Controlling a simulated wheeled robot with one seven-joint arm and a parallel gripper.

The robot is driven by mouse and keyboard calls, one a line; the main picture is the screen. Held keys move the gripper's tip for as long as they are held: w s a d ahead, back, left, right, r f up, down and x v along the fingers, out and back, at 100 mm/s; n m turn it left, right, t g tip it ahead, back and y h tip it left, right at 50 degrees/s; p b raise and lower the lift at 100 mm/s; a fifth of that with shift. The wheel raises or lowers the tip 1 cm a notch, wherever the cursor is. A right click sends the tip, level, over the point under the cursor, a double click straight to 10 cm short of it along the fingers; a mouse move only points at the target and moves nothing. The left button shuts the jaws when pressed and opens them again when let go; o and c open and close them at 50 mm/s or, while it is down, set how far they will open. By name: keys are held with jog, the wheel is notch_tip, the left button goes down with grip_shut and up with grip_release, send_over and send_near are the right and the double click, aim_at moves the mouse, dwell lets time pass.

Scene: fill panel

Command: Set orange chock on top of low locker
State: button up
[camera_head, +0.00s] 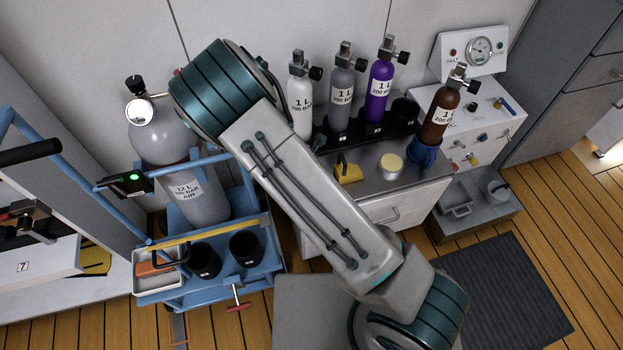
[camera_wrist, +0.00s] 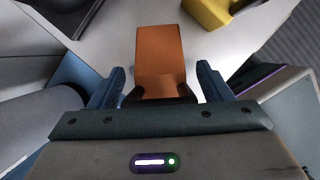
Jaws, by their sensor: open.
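The orange chock (camera_wrist: 160,55) shows in the wrist view, straight ahead of my gripper (camera_wrist: 160,78). My gripper is open, with one blue finger on each side of the chock and visible gaps between. A dark part crosses the chock's near end. A pale surface shows around it; whether the chock rests flat on it is hard to tell. The low locker (camera_head: 373,188) stands mid-scene in the head view, with a grey top and a pale drawer front.
Bottles stand in a black rack (camera_head: 362,133) behind. A blue trolley (camera_head: 205,290) with a large cylinder (camera_head: 180,165) stands left.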

jog(key=p+v, duration=0.3)
jog(key=v, duration=0.9)
jog(key=s+d+r+m+g, duration=0.2)
jog(key=s+d+r+m, duration=0.1)
jog(key=d+r+m, duration=1.15)
jog(key=s+d+r+m+y, duration=0.2)
jog(key=s+r+m, duration=0.6)
jog(key=m, duration=0.8)
jog(key=shift+s+r, duration=0.3)
jog(key=shift+s, duration=0.95)
